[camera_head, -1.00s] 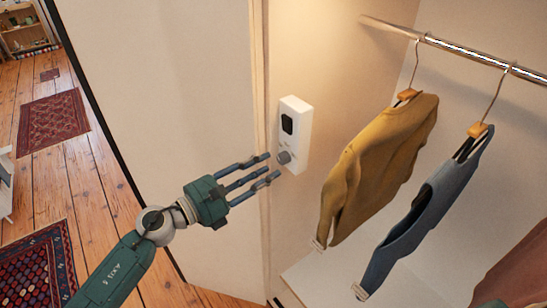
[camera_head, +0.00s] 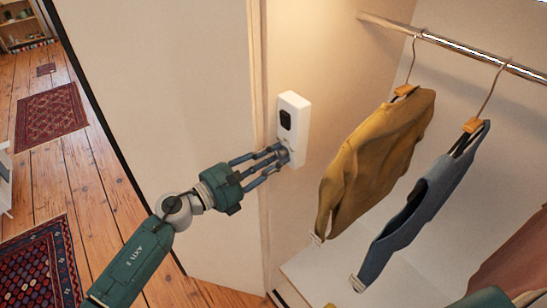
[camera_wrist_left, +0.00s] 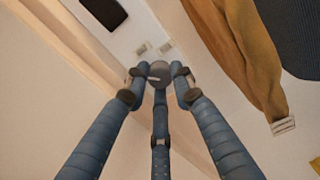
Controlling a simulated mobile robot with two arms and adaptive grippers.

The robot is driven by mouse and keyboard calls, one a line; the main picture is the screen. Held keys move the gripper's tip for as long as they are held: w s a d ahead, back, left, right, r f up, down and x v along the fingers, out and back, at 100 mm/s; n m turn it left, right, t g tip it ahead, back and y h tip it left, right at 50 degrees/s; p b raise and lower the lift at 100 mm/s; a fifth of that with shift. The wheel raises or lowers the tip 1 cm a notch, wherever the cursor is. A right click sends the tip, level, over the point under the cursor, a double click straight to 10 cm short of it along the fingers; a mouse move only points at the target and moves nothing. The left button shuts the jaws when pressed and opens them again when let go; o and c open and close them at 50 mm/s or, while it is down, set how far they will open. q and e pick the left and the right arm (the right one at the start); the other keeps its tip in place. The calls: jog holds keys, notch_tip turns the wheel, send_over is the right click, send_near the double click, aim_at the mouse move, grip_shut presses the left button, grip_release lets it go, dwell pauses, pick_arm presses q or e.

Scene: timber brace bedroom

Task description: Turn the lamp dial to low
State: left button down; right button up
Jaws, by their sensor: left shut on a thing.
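A white lamp control box (camera_head: 295,113) with a dark panel is fixed to the wall inside the wardrobe. Its round grey dial (camera_wrist_left: 159,73) sits on the lower part of the box and shows a pale line on its face in the left wrist view. My left gripper (camera_head: 283,157) is at the dial, its blue-grey fingers closed around it from both sides and below. In the head view the fingers hide most of the dial. Small pale labels (camera_wrist_left: 165,47) beside the dial are too blurred to read. My right gripper is not in view.
A yellow sweater (camera_head: 377,155) and a blue garment (camera_head: 425,200) hang from a metal rail (camera_head: 455,50) to the right of the box. The wardrobe's wooden side edge (camera_head: 260,120) is just left. A white shelf (camera_head: 315,270) lies below.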

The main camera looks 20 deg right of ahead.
pick_arm(q)
jog(key=shift+f+n, duration=0.15)
jog(key=shift+n, duration=1.45)
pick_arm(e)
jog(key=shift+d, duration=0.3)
pick_arm(q)
jog(key=c, duration=1.7)
grip_release()
jog(key=shift+c, duration=0.2)
jog(key=shift+a, duration=0.1)
jog(key=v, duration=1.1)
jog(key=shift+s+a, duration=0.25)
jog(key=shift+a, duration=0.1)
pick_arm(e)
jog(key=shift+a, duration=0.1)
